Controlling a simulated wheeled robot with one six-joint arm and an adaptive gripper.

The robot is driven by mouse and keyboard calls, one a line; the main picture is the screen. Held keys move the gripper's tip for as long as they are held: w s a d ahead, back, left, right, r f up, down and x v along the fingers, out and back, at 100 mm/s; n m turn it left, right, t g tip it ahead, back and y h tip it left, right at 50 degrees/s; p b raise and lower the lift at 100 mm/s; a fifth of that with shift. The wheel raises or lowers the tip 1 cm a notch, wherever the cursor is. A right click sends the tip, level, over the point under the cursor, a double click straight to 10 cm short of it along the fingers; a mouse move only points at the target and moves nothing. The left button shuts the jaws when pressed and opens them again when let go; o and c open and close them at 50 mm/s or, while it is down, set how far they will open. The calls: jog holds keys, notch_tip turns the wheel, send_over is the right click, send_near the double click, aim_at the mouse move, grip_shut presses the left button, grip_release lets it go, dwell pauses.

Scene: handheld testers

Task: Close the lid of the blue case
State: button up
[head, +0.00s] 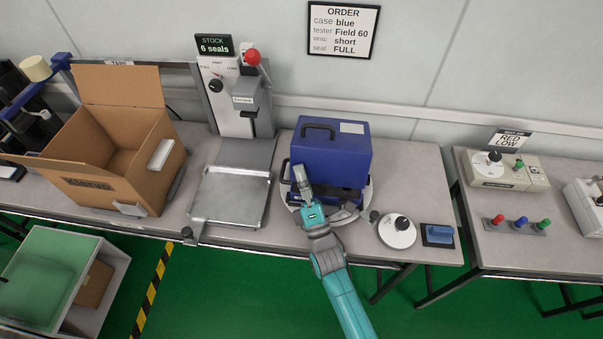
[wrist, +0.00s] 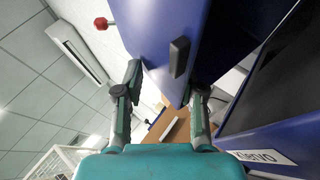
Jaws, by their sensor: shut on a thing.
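The blue case stands on a round turntable (head: 366,209) on the bench. Its blue lid (head: 345,160) has a dark handle and a white label on top. The lid (wrist: 225,45) stands raised over the case body (wrist: 235,143), with a dark gap between them in the wrist view. My gripper (head: 300,172) is at the lid's left front edge. In the wrist view my gripper (wrist: 165,88) has its fingers on either side of the lid's edge, shut on it. A dark latch (wrist: 179,56) shows on the lid. The inside of the case is mostly hidden.
An open cardboard box (head: 98,160) and a metal tray (head: 230,197) are left of the case. A seal station (head: 232,95) with a red knob stands behind. A round dial (head: 397,232) and a blue pad (head: 438,235) lie to the right.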

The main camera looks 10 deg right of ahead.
jog(key=shift+s+f, duration=0.1)
jog(key=v, duration=1.1)
jog(key=shift+s+f, duration=0.2)
jog(key=shift+s, duration=0.15)
